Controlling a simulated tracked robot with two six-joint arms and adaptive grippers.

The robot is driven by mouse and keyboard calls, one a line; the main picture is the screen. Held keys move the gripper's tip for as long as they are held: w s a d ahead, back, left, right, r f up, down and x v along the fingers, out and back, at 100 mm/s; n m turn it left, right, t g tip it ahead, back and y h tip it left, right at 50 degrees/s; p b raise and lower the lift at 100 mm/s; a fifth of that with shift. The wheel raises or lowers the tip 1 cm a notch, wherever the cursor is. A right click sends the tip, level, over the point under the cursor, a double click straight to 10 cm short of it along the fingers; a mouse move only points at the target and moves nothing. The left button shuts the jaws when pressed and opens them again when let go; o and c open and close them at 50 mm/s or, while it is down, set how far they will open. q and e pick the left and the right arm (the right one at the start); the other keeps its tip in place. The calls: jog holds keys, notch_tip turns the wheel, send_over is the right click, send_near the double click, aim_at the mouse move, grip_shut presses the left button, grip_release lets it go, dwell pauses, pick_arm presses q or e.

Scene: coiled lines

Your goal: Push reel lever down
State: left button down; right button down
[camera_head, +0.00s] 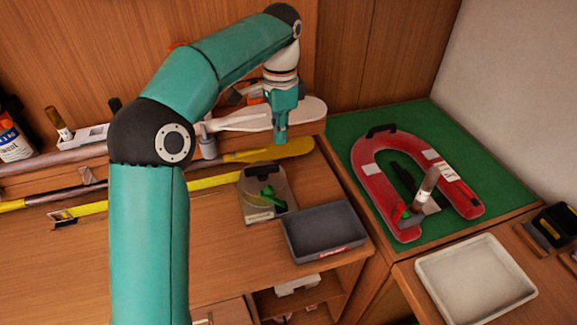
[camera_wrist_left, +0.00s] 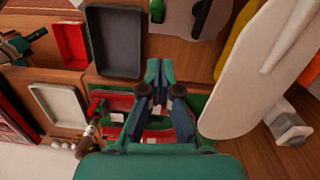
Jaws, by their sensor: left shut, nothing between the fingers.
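The reel (camera_head: 262,180) is a pale, round-bodied device on the wooden bench, with a green lever (camera_head: 268,197) at its front. In the left wrist view the reel (camera_wrist_left: 180,18) is cut off by the top edge, and green parts show on it. My left gripper (camera_head: 281,138) points down above and behind the reel, apart from the lever. Its fingers are closed together and empty, also in the left wrist view (camera_wrist_left: 158,68). My right gripper is not seen in the head view.
A dark grey tray (camera_head: 325,232) stands just right of the reel. Yellow paddle and strap pieces (camera_head: 270,149) lie behind it. A red U-shaped float (camera_head: 375,190) lies on a green mat (camera_head: 492,180). A white tray (camera_head: 476,283) is at front right.

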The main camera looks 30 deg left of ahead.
pick_arm(q)
send_over(275, 198)
jog(key=f, duration=1.2)
jog(key=shift+w+d, duration=0.25)
jog(key=shift+w, duration=0.1)
jog(key=shift+s+a+f, duration=0.2)
jog(key=shift+s+f, duration=0.1)
jog(key=shift+f, duration=0.05)
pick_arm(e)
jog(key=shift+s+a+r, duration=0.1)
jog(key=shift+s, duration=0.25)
